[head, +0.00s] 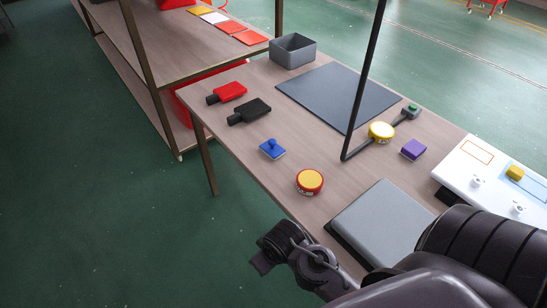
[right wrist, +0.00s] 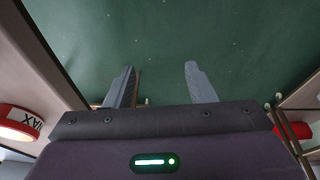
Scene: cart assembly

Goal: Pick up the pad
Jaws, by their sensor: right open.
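Several flat things lie on the wooden table, and I cannot tell for sure which one is the pad. A thick grey rectangular pad-like slab (head: 383,222) lies near the front edge, and a thin dark grey mat (head: 335,92) lies farther back. A small purple block (head: 413,149) lies right of the mat. My right gripper shows at the bottom of the head view (head: 264,262), by the table's near edge, left of the grey slab. In the right wrist view my right gripper (right wrist: 160,85) is open and empty, with green floor between its fingers. My left gripper is out of view.
A blue-handled block (head: 272,149), a yellow tin (head: 381,131), a grey bin (head: 293,51) and a white board (head: 480,170) are on the table.

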